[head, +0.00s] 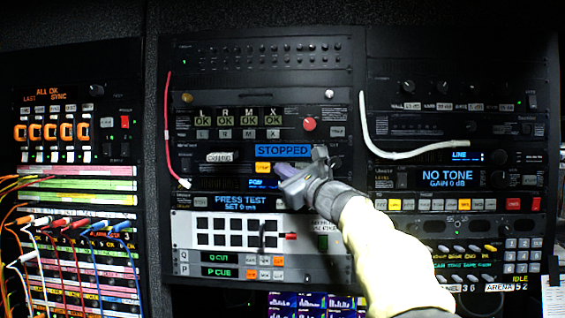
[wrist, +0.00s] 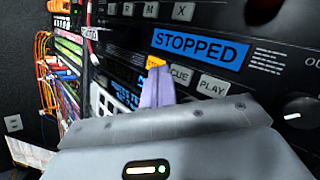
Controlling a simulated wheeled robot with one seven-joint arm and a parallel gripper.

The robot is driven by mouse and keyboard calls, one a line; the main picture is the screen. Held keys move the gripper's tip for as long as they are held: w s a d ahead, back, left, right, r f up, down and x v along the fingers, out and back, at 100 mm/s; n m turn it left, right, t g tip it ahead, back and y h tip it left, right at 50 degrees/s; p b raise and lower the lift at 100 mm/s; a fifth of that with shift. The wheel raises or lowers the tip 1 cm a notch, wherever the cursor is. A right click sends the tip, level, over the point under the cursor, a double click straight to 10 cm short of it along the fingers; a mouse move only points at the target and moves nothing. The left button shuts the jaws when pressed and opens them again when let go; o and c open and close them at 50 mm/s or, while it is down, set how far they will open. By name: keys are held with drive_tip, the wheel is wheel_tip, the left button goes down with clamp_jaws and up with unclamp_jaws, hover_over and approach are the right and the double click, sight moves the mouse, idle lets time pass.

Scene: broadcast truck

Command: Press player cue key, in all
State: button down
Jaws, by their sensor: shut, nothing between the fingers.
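The player unit has a blue display (head: 283,150) reading STOPPED, which also shows in the wrist view (wrist: 200,48). Below it in the wrist view are a lit orange key (wrist: 156,62), a grey CUE key (wrist: 181,75) and a grey PLAY key (wrist: 212,86). My gripper (wrist: 157,80) is shut and empty, its lavender fingertips just below the orange key and left of CUE in that view. In the head view my gripper (head: 252,168) lies in front of this key row and hides CUE and PLAY. I cannot tell whether the fingertips touch the panel.
A PRESS TEST display (head: 238,202) and a white-framed key panel (head: 190,228) lie below. A red cable (head: 167,115) hangs at left and a white cable (head: 372,140) at right. A knob (wrist: 298,112) protrudes right of the keys. Patch cables (head: 75,235) fill the left rack.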

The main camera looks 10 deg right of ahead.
drive_tip(key=shift+w+d, duration=0.25)
drive_tip(key=shift+w, duration=0.5)
idle(1.5)
drive_tip(key=shift+w+d, duration=0.15)
drive_tip(key=shift+w, duration=0.25)
drive_tip(key=shift+w+d, duration=0.1)
drive_tip(key=shift+w, duration=0.15)
idle(0.8)
drive_tip(key=shift+s+f, duration=0.1)
drive_tip(key=shift+s+a+b, duration=0.25)
drive_tip(key=shift+s+b, duration=0.35)
drive_tip(key=shift+b, duration=0.15)
drive_tip(key=shift+s, duration=0.1)
